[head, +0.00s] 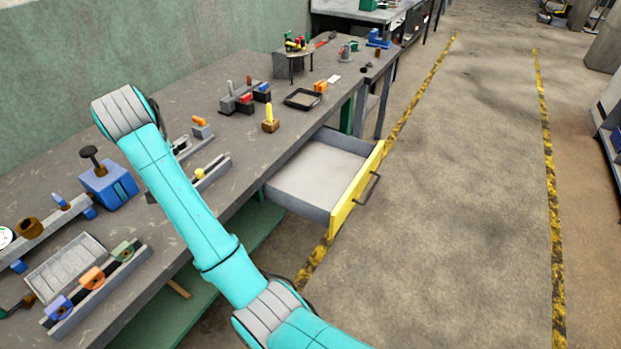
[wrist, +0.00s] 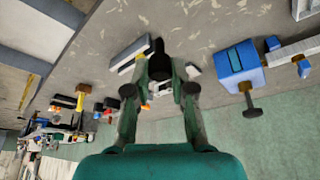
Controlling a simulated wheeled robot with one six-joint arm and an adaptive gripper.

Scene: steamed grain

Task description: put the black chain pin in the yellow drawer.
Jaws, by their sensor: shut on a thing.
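In the wrist view my gripper (wrist: 159,72) is shut on a small black piece (wrist: 158,47), which looks like the black chain pin. It sticks out past the fingertips, above the grey bench. Its lower part is hidden between the fingers. In the head view my own arm hides the gripper and the pin. The yellow drawer (head: 344,200) is pulled out from under the bench edge, right of my arm. Its light grey inside (head: 315,168) looks empty. I cannot make out the drawer surely in the wrist view.
The floor right of the drawer is clear. A green wall stands behind the bench.

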